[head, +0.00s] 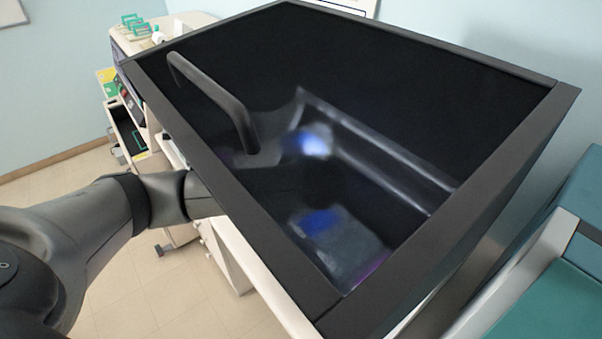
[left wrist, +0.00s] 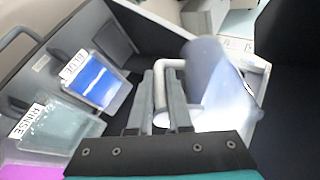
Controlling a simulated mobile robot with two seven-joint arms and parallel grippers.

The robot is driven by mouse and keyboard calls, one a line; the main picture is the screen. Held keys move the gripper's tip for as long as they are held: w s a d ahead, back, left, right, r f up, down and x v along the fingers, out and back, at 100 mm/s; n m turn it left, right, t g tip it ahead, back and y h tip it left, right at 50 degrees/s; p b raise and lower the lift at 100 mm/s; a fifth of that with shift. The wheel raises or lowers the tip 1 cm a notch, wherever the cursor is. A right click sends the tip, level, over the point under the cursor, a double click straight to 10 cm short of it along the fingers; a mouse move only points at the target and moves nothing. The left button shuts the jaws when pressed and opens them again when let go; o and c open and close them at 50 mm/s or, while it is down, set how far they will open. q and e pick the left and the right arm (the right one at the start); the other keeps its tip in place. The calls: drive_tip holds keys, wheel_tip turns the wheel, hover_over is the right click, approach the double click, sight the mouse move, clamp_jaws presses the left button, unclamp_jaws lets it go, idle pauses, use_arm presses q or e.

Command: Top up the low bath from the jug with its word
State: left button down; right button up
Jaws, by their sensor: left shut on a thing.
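In the left wrist view my left gripper (left wrist: 164,76) is shut on the pale handle of a translucent jug (left wrist: 212,75). The jug looks tilted and pale inside; no word on it can be read. Left of the gripper stands a bath labelled BLUE (left wrist: 90,82), with blue in it and a white band across. Nearer is a bath labelled RINSE (left wrist: 62,130), with a clear greyish content. A magenta bath (left wrist: 30,172) is cut off at the lower left corner. In the head view my left gripper is hidden by the dark hood; my right gripper is in no view.
The large dark hood (head: 567,98) with a glass front and a bar handle (head: 213,100) fills the head view. Blurred blue patches show through the glass. A shelf unit with green racks (head: 135,27) stands behind left. Teal surfaces (head: 570,275) lie at right.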

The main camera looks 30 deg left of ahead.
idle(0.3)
use_arm(q)
drive_tip(key=shift+w+a+f+t+y+b, duration=0.1)
drive_tip(key=shift+a+f+t+y+b, duration=0.15)
drive_tip(key=shift+y+b, duration=0.2)
idle(0.7)
drive_tip(key=shift+f+t+y+b, duration=0.2)
drive_tip(key=shift+t+y+b, duration=0.05)
drive_tip(key=shift+y+b, duration=0.1)
drive_tip(key=shift+w+a, duration=0.1)
idle(0.5)
drive_tip(key=shift+m, duration=0.3)
drive_tip(key=shift+a+f+t+y+b, duration=0.2)
drive_tip(key=shift+f+t+y+b, duration=0.2)
drive_tip(key=shift+y+b, duration=0.25)
idle(0.5)
